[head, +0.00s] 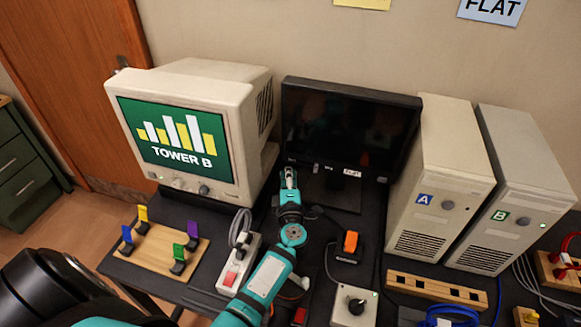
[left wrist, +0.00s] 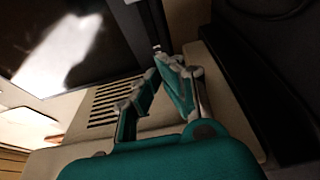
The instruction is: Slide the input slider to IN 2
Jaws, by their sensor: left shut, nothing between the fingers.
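The dark flat monitor (head: 350,125) stands in the middle of the table with a black screen and a "FLAT" label (head: 352,173) on its lower edge. Small marks show along that edge, too small to read; I cannot make out the input slider or its position. My left gripper (head: 289,174) is shut and empty, its tips up at the monitor's lower left corner. I cannot tell whether they touch it. In the left wrist view the teal fingers (left wrist: 158,68) lie in front of a beige vented casing (left wrist: 110,100). My right gripper is not in view.
The beige CRT (head: 175,130) showing "TOWER B" stands close left. Towers A (head: 435,180) and B (head: 520,185) stand right. In front are a power strip (head: 238,265), an orange switch (head: 350,241), a knob box (head: 354,305) and a wooden board with coloured clips (head: 150,262).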

